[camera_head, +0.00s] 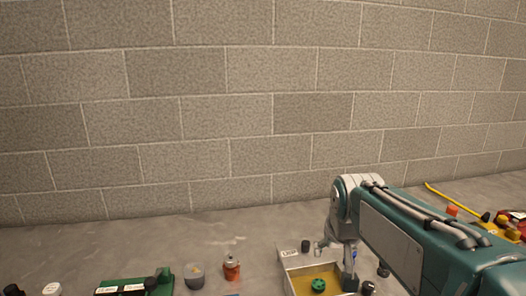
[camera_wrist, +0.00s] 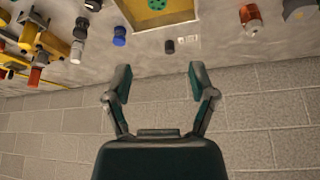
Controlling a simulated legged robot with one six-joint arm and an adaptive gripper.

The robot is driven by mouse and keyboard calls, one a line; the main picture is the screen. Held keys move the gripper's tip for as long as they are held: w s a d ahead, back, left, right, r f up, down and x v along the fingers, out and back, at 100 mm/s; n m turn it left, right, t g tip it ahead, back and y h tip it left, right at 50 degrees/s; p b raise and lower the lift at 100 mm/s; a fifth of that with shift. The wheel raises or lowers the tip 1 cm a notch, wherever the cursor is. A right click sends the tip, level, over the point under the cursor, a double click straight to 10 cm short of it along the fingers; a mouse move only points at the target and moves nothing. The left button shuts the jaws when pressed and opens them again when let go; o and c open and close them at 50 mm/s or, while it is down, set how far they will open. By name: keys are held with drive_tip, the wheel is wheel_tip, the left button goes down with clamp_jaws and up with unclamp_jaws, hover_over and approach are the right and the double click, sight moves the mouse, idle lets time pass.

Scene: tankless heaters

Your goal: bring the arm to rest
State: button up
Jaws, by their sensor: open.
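My arm (camera_head: 410,235) reaches in from the right of the head view and bends down at a grey joint over the tray. My gripper (camera_wrist: 159,78) is open and empty in the wrist view, its two fingers spread wide with bare grey surface and wall between and beyond them. In the head view its lower end (camera_head: 357,284) shows by the right side of a tray (camera_head: 284,264) with a yellow inside. A green round piece (camera_head: 318,285) lies in the tray. The tray also shows upside down at the top of the wrist view (camera_wrist: 190,14).
An orange-red canister (camera_head: 231,268), a grey cup (camera_head: 194,276) and a green box (camera_head: 163,281) stand left of the tray. Several yellow and red items (camera_head: 508,226) stand at the far right. A block wall (camera_head: 200,120) closes the back; the grey surface before it is mostly clear.

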drive_tip(key=s+f, duration=0.2)
drive_tip(key=s, duration=0.7)
drive_tip(key=s+f, duration=0.2)
drive_tip(key=s, duration=0.8)
drive_tip(key=shift+d+f+t, duration=0.3)
drive_tip(key=shift+d+f, duration=0.05)
drive_tip(key=shift+d, duration=0.05)
